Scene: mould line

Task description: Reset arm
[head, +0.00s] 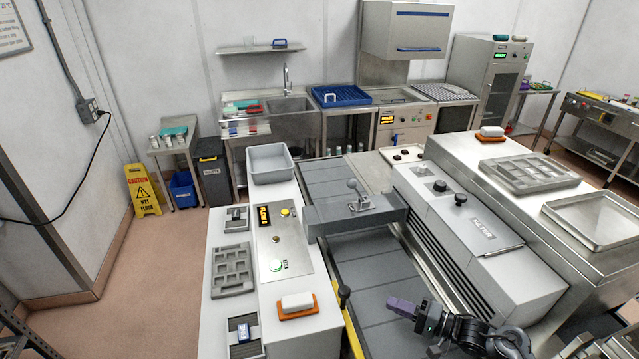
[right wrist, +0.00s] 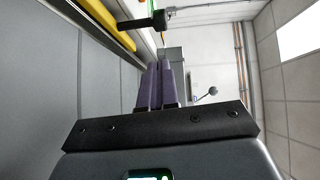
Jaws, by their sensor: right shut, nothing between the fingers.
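My right gripper (head: 402,307) is at the lower right of the head view, over the grey conveyor belt plates (head: 378,283). Its purple fingers are together with nothing between them; they also show in the right wrist view (right wrist: 158,88). My right arm comes in from the bottom right corner. My left gripper is not in view.
Left of the belt is a white control console (head: 290,245) with a black-knobbed lever (head: 344,292) and a white block on an orange tray (head: 298,303). A grey bridge with a ball-topped lever (head: 354,187) spans the belt. A white machine housing (head: 480,240) stands to the right.

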